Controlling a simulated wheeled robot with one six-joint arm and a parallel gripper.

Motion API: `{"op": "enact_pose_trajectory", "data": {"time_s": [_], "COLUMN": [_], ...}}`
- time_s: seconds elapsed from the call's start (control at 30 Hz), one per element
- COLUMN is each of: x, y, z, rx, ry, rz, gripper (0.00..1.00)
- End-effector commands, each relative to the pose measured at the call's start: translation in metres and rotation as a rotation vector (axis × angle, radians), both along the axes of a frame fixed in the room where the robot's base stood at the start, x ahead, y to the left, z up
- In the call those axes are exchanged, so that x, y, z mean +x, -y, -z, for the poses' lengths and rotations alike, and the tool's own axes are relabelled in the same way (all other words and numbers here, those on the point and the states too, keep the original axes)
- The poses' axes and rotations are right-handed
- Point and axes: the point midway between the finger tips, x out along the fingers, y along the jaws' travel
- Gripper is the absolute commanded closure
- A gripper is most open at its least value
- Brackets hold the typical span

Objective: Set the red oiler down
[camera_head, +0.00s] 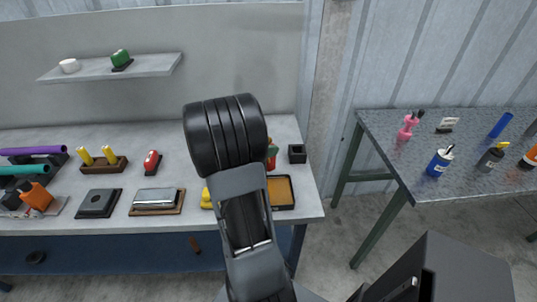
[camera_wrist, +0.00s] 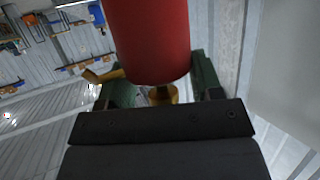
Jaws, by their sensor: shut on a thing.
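The red oiler (camera_wrist: 147,40) fills the upper middle of the wrist view, with a brass-coloured part (camera_wrist: 163,95) at its near end. My gripper (camera_wrist: 163,86) is shut on the oiler, with green fingers on either side of that brass part. In the head view my dark arm covers most of the gripper. A small red patch, likely the oiler (camera_head: 270,163), shows at the arm's right edge over the workbench. I cannot tell whether the oiler touches the bench.
The workbench (camera_head: 165,226) holds a tray (camera_head: 292,199), a black square holder (camera_head: 297,153), a silver box (camera_head: 155,197) and a small red item (camera_head: 152,162). A shelf (camera_head: 100,68) hangs above. A side table (camera_head: 400,163) at right carries several bottles, including a blue one (camera_head: 439,162).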

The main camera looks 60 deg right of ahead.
Motion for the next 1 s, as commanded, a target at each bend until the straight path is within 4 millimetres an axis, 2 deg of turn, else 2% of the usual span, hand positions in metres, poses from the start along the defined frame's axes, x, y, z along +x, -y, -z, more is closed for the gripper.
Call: {"op": "enact_pose_trajectory", "data": {"time_s": [0.23, 0.4, 0.5, 0.97, 1.0], "x": [0.0, 0.001, 0.001, 0.001, 0.001], "y": [0.012, 0.012, 0.011, 0.011, 0.011], "z": [0.016, 0.037, 0.043, 0.048, 0.048], "rx": [0.001, 0.0, 0.0, -0.001, 0.0], "ry": [-0.002, -0.003, -0.001, 0.0, 0.0], "rz": [0.001, -0.001, 0.0, 0.0, -0.001], "gripper": [0.81, 0.81, 0.81, 0.81, 0.36]}}
